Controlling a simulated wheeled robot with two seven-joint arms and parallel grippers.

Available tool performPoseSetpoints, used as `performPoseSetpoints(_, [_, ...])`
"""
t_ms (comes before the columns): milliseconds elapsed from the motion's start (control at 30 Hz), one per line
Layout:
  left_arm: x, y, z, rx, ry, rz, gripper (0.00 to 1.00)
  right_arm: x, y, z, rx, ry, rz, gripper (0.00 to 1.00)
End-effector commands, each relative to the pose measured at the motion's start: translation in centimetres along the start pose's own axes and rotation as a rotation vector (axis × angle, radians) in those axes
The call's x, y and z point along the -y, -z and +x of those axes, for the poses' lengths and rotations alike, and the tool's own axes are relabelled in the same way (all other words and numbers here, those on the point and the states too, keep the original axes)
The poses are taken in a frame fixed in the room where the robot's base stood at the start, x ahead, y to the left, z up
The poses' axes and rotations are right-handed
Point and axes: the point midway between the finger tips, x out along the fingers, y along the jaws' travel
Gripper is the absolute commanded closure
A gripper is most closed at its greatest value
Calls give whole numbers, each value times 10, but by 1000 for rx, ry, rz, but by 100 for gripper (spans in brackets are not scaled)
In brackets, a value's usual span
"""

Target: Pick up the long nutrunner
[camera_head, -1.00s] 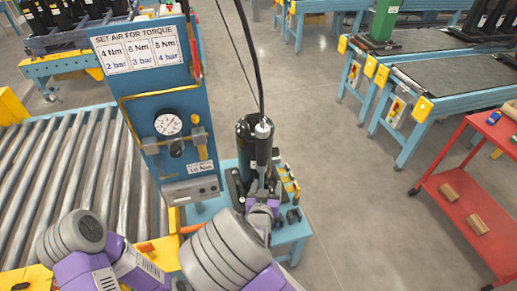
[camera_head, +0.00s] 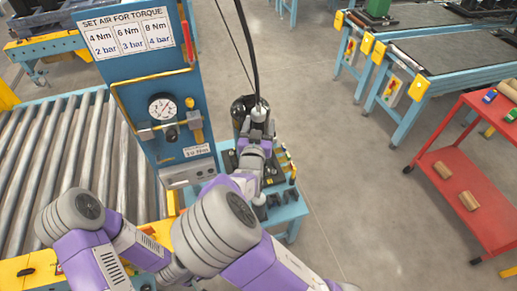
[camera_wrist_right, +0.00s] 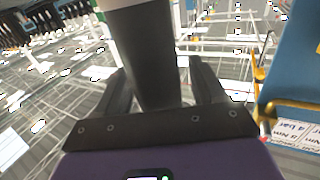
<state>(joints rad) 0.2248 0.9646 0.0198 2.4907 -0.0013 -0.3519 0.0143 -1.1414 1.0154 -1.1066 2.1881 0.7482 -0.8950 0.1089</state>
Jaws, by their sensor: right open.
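The long nutrunner (camera_head: 259,112) stands upright at the blue tool stand, with a black hose rising from its top. In the head view my right wrist and gripper (camera_head: 262,138) cover its lower part. In the right wrist view the nutrunner's dark grey body (camera_wrist_right: 143,60) passes between the two fingers of my right gripper (camera_wrist_right: 155,72). The fingers are open, one on each side of the body, with a visible gap on the right side. My left arm is at the lower left of the head view; its gripper does not show.
A blue panel with a pressure gauge (camera_head: 162,107) and a torque sign (camera_head: 128,36) stands just left of the nutrunner. The roller conveyor (camera_head: 60,150) is further left. A red cart (camera_head: 460,185) stands right, with clear floor between.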

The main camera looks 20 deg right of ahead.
Motion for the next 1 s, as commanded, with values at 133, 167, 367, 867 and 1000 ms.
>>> performPoseSetpoints(133, [0, 0, 0, 0, 0, 0, 100, 0, 0, 0, 0, 0, 0, 31])
performPoseSetpoints(167, [0, 0, 0, 0, 0, 0, 100, 0, 0, 0, 0, 0, 0, 32])
performPoseSetpoints(367, [0, 0, 0, 0, 0, 0, 100, 0, 0, 0, 0, 0, 0, 63])
performPoseSetpoints(867, [0, 0, 0, 0, 0, 0, 100, 0, 0, 0, 1, 0, 0, 100])
performPoseSetpoints(1000, [0, 0, 0, 0, 0, 0, 100, 0, 3, 0, -8, 0, 3, 100])
